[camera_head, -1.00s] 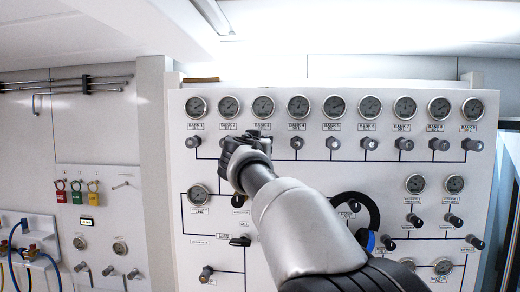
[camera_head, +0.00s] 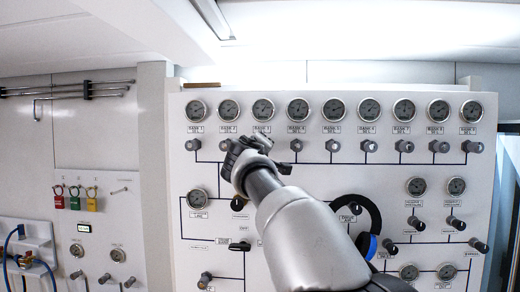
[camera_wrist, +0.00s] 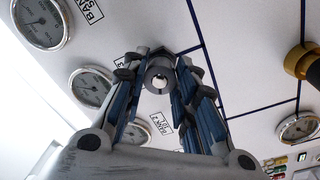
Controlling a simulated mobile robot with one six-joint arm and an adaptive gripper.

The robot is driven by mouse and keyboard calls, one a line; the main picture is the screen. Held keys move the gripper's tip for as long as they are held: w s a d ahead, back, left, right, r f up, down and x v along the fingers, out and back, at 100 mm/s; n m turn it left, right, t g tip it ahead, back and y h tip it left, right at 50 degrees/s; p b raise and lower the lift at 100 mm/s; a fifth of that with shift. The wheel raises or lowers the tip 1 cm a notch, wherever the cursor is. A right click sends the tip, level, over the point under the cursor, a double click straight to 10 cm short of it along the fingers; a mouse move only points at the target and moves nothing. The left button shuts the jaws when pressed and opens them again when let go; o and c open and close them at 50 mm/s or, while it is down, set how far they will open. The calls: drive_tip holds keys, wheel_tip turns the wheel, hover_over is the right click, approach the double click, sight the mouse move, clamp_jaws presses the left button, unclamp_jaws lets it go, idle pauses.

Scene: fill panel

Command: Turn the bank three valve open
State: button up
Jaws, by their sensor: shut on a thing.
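The bank three valve (camera_wrist: 160,76) is a grey metal knob with a bright centre, on the white panel. In the wrist view it sits between the two fingers of my gripper (camera_wrist: 160,82), which is shut on it. Its label, partly hidden by a finger, and its gauge (camera_wrist: 92,88) are beside it. In the head view my gripper (camera_head: 259,141) reaches the valve row under the bank three gauge (camera_head: 263,109). How far the valve is turned cannot be told.
The bank four knob (camera_head: 296,145) is close on the right, and the bank one knob (camera_head: 192,145) is on the left. Gauges line the top of the panel (camera_head: 320,185). A black ring-shaped thing (camera_head: 372,212) shows behind my arm. Colored padlocks (camera_head: 75,203) hang at left.

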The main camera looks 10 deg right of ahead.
drive_tip(key=n, duration=0.6)
drive_tip(key=shift+n+p, duration=0.4)
drive_tip(key=n+p, duration=0.1)
drive_tip(key=n, duration=0.3)
drive_tip(key=shift+y, duration=0.4)
drive_tip(key=shift+c, duration=0.2)
drive_tip(key=shift+n+p, duration=0.5)
drive_tip(key=shift+n, duration=1)
drive_tip(key=o, duration=1.1)
drive_tip(key=v, duration=1.2)
drive_tip(key=shift+s+d, duration=0.1)
drive_tip(key=shift+d, duration=0.05)
